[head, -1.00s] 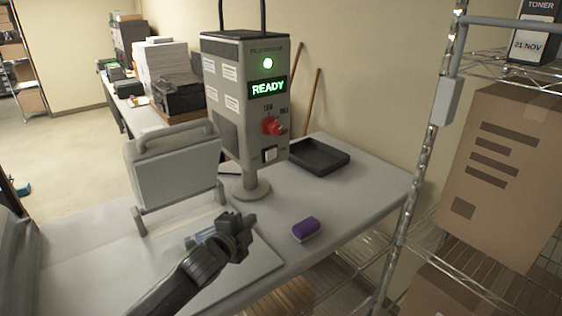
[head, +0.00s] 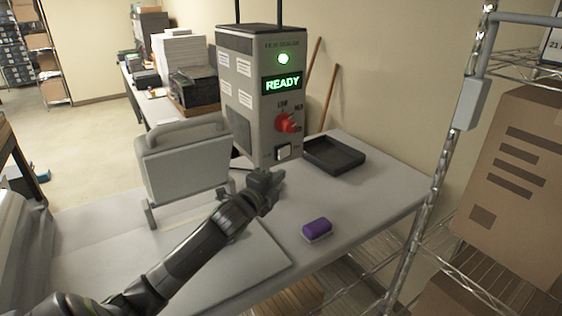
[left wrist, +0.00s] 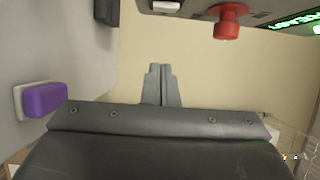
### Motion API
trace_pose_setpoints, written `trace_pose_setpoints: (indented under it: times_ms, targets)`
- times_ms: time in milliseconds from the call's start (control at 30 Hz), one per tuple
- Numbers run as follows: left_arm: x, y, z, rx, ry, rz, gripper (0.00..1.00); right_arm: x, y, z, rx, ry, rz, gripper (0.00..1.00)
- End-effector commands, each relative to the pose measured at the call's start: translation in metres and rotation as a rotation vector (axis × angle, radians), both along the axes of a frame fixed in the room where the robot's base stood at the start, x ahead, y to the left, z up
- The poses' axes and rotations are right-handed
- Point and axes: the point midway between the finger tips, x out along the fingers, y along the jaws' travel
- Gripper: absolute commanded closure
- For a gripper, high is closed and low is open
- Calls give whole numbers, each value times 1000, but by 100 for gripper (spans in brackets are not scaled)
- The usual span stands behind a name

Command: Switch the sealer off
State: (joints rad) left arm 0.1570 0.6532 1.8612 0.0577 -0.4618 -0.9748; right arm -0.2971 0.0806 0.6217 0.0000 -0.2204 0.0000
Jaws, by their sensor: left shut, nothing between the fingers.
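The sealer's grey control box (head: 262,95) stands on the table with its green lamp (head: 283,58) lit and its display (head: 282,83) reading READY. A red knob (head: 286,122) sits below the display. A white rocker switch (head: 283,151) is near the box's lower edge. In the left wrist view the red knob (left wrist: 229,20) and white switch (left wrist: 166,6) hang at the top. My left gripper (head: 268,181) is shut and empty, just below and in front of the box, apart from the switch. It also shows in the left wrist view (left wrist: 162,72). My right gripper is not visible.
A purple-and-white block (head: 317,229) lies on the table (head: 375,195). A black tray (head: 335,156) is behind it. A grey hinged panel (head: 187,162) stands left of the box. A wire shelf post (head: 437,185) and a carton (head: 520,180) are at the right.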

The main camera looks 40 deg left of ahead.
Motion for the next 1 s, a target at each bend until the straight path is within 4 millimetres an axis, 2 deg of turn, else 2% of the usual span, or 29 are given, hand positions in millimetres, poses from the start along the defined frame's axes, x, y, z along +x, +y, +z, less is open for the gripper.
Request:
trace_pose_setpoints:
  times_ms: [233, 400, 500, 700, 1000]
  targets:
    - [47, 1, -1, -3, -1, 0, 100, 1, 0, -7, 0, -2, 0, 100]
    - [72, 3, -3, 0, -2, 0, 100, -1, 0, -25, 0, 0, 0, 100]
    - [72, 23, -3, 4, 1, 3, 100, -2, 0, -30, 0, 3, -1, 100]
    - [76, 39, -2, 2, 1, 2, 100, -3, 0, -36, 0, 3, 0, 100]
    - [76, 42, 0, 0, 1, 0, 100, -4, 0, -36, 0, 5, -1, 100]
